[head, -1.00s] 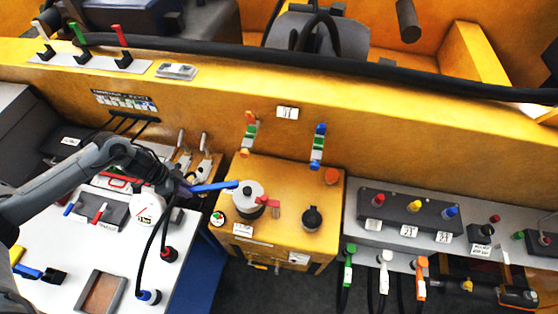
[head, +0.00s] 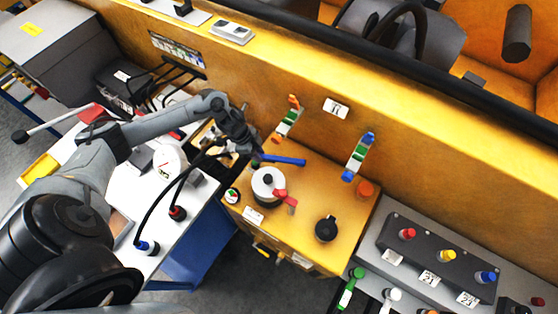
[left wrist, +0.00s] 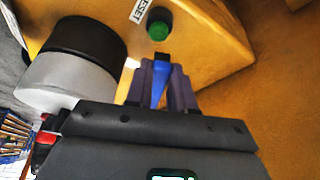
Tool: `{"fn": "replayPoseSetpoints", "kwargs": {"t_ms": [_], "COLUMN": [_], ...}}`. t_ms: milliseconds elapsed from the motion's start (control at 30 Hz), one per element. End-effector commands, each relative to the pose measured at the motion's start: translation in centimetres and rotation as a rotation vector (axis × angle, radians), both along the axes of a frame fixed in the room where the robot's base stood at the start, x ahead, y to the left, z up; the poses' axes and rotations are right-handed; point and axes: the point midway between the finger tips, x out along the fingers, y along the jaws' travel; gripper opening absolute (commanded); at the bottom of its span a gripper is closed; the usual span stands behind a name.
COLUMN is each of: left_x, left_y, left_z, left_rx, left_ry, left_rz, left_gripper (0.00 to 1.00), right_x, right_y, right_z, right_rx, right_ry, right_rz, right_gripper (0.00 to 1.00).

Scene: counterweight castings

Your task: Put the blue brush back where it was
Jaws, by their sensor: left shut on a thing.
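The blue brush (head: 285,160) shows in the head view as a long blue bar above the yellow box, behind the silver round knob. My left gripper (head: 258,159) is shut on its left end. In the left wrist view the blue brush (left wrist: 158,85) lies between the dark fingers of the left gripper (left wrist: 160,90). The bristles cannot be made out. My right gripper is in neither view.
The yellow box (head: 310,230) carries a silver knob (head: 267,183) with a red lever, and a black knob (head: 326,228). Coloured levers (head: 360,157) stand on the wall behind. A white table (head: 125,195) with black cables is at left. A green button (left wrist: 158,30) shows in the left wrist view.

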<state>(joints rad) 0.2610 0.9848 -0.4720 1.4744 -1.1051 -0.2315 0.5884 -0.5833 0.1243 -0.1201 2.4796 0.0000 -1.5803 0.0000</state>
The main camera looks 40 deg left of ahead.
Motion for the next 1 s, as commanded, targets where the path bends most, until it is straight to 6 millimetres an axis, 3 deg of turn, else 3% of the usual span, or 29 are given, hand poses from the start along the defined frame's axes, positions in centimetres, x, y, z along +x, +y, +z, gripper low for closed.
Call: {"fn": "replayPoseSetpoints", "kwargs": {"t_ms": [200, 633, 1000], "left_x": [1.9, 3.7, 4.1], "left_y": [-2.6, -5.1, -5.6], "left_z": [-1.4, -3.5, -4.3], "left_rx": [-0.001, -0.002, 0.001], "left_ry": [-0.001, 0.0, -0.001], "left_rz": [-0.001, 0.001, -0.001], "left_gripper": [0.0, 0.0, 0.0], "right_x": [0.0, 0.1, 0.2], "right_y": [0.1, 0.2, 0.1], "right_z": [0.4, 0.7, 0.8], "right_rx": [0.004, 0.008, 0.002], "right_ry": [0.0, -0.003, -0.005], "right_rz": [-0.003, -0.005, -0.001], "right_gripper": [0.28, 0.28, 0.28]}}
